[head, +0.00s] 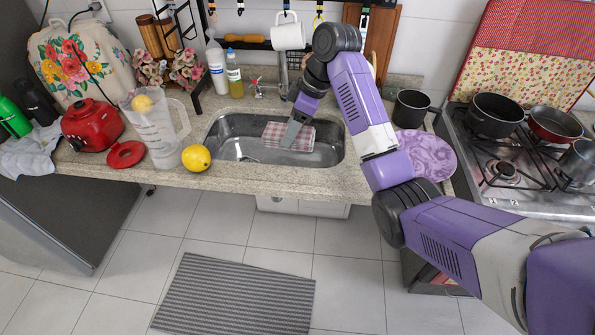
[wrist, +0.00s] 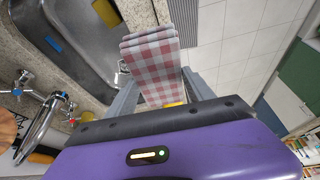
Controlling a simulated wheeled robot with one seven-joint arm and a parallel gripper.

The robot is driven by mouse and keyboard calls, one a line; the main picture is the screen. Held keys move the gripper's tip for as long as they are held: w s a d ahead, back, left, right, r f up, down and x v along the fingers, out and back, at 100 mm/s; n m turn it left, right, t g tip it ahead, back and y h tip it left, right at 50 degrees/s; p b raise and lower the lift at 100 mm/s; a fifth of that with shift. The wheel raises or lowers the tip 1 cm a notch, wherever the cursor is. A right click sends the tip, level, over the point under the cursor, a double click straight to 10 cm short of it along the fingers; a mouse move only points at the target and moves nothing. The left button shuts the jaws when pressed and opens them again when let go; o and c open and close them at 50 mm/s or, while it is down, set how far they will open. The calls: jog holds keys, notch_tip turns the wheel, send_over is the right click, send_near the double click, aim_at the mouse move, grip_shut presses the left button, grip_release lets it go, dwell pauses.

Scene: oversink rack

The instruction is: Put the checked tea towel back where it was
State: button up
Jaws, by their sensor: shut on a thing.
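The checked tea towel (head: 302,136) is red and white and folded. In the head view it shows over the sink (head: 230,150), partly covered by my gripper (head: 292,132). In the wrist view the towel (wrist: 153,68) stands out between the two grey fingers of my gripper (wrist: 158,88), which are shut on it. The towel appears held above the sink area. I cannot tell its exact height.
A lemon (head: 196,158) and a blender jug (head: 155,125) stand left of the sink. Bottles (head: 216,65) stand behind it, near the tap (head: 262,88). A white mug (head: 288,35) hangs above. A purple plate (head: 428,155) and a black pot (head: 411,108) are at the right.

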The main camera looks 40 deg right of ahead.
jog(key=shift+n, duration=0.3)
jog(key=d+r, duration=0.2)
jog(key=r, duration=0.1)
jog(key=shift+s+d+r, duration=0.15)
jog(key=shift+d, duration=0.2)
jog(key=shift+s+f+b, duration=0.1)
jog(key=shift+f+b, duration=1.1)
jog(key=shift+f, duration=8.65)
jog(key=o, duration=1.2)
jog(key=shift+f, duration=0.1)
jog(key=v, duration=1.2)
jog(key=shift+d, duration=0.1)
